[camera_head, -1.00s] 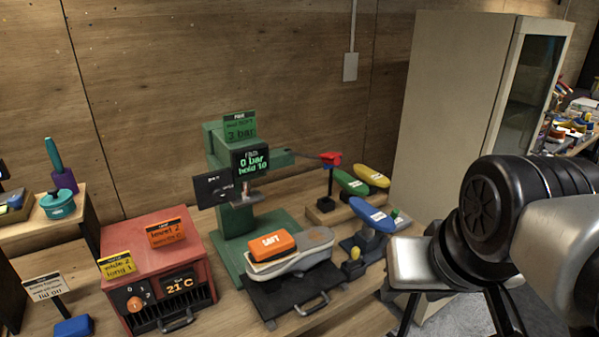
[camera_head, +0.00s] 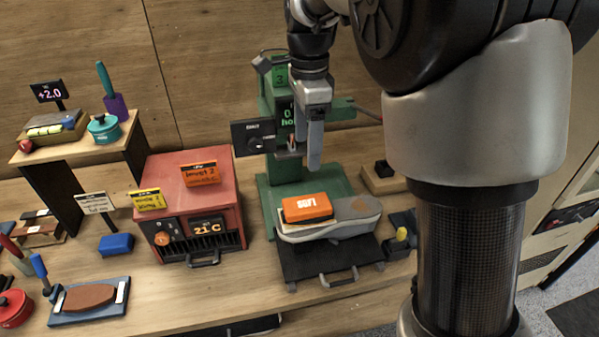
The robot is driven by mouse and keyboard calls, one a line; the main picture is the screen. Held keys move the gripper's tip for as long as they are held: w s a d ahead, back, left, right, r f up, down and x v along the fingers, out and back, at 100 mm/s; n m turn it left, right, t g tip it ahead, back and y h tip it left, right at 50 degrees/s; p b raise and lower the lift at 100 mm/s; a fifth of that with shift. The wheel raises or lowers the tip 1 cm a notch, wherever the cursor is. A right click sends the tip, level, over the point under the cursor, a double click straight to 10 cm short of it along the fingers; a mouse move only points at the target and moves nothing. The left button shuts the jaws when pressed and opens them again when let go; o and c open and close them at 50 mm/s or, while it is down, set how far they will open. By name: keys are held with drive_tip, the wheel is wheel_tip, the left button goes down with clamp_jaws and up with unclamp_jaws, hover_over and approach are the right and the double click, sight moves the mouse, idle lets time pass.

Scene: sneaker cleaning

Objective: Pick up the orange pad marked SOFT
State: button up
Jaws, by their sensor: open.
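The orange pad marked SOFT (camera_head: 307,208) lies flat on top of a grey sole-shaped piece (camera_head: 345,222), at its left end. That piece rests on the dark tray (camera_head: 320,258) of the green press (camera_head: 283,190). My gripper (camera_head: 314,160) hangs above the pad and a little to its right, in front of the press head, pointing down. It is apart from the pad and holds nothing that I can see.
A red heater box (camera_head: 195,207) stands left of the press. A blue block (camera_head: 116,244), a blue tray (camera_head: 88,300) and a small wooden shelf (camera_head: 75,150) are farther left. My arm covers the right side. The table front between box and press is clear.

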hover_over(307, 203)
drive_tip(key=f, duration=1.1)
drive_tip(key=shift+s+a, duration=0.1)
drive_tip(key=shift+s, duration=0.1)
drive_tip(key=shift+w+f, duration=0.15)
drive_tip(key=shift+f, duration=2.9)
drive_tip(key=shift+c, duration=0.4)
drive_tip(key=shift+r, duration=0.15)
drive_tip(key=c, duration=1.2)
